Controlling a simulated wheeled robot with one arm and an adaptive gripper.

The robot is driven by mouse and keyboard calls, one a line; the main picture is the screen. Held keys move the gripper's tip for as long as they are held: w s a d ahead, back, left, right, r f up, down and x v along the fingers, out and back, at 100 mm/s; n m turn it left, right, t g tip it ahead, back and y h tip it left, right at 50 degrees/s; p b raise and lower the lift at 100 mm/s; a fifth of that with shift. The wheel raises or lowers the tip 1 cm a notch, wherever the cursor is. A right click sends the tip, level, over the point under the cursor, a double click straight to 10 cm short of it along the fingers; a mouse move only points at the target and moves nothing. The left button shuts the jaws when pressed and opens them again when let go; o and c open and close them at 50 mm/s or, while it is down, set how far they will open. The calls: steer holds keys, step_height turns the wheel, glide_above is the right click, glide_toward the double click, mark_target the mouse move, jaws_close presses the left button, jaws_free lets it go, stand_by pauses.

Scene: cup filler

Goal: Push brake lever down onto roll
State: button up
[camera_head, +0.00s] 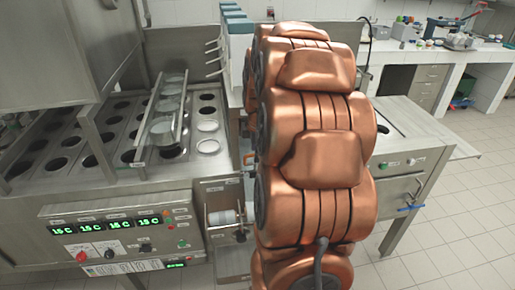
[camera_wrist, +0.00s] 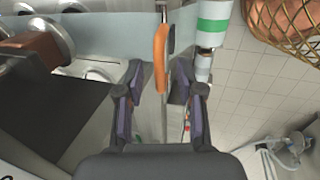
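An orange lever (camera_wrist: 160,58), seemingly the brake lever, stands between the two fingers of my gripper (camera_wrist: 158,83) in the wrist view. The fingers are apart, with gaps on both sides of the lever. My gripper is hidden behind my copper arm in the head view. Contact between lever and roll cannot be made out.
The steel cup machine (camera_head: 50,190) with rows of round holes and a display panel (camera_head: 115,226) fills the left. A white cylinder with a green band (camera_wrist: 213,28) stands close to the right finger. A woven basket (camera_wrist: 288,25) is at the upper right. Tiled floor is open at right.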

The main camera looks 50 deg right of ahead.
jaws_close()
stand_by(0.3)
stand_by(0.5)
